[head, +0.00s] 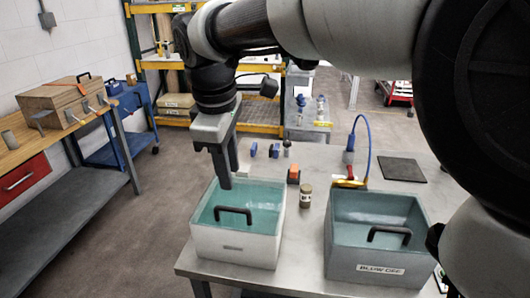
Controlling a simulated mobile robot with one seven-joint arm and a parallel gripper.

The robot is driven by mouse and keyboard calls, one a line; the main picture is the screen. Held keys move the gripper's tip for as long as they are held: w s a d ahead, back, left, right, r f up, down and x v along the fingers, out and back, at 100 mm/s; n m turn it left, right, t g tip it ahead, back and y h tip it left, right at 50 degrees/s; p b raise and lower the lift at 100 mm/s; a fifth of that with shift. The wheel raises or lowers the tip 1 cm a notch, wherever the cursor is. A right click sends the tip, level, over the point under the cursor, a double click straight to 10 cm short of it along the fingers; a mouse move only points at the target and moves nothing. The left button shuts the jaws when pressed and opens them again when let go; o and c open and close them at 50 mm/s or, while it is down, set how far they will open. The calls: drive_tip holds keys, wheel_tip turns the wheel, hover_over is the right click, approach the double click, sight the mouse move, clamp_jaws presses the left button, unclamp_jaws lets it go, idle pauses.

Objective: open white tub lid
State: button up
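The white tub (236,249) stands on the grey table at its front left. Its top shows a teal surface, with a black bar handle (234,212) near the front side. Whether the teal is a see-through lid or the tub's inside is hard to tell. My gripper (229,180) points down over the back left part of the tub, behind the handle and apart from it. Its two fingers look parted with nothing between them. The exact height of the fingertips above the tub is unclear.
A grey-blue tub (376,270) with its own black handle stands to the right. A small jar (305,196) stands between the tubs. Behind are an orange-black block (293,176), a blue cable tool (349,156) and a dark mat (402,170). My arm covers the upper right.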

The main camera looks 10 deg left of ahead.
sight(236, 209)
drive_tip(key=f, duration=0.3)
drive_tip(key=w+f, duration=0.1)
drive_tip(key=f, duration=0.3)
drive_tip(key=w+f+b, duration=0.1)
drive_tip(key=f, duration=0.3)
drive_tip(key=shift+w+d, duration=0.1)
clamp_jaws()
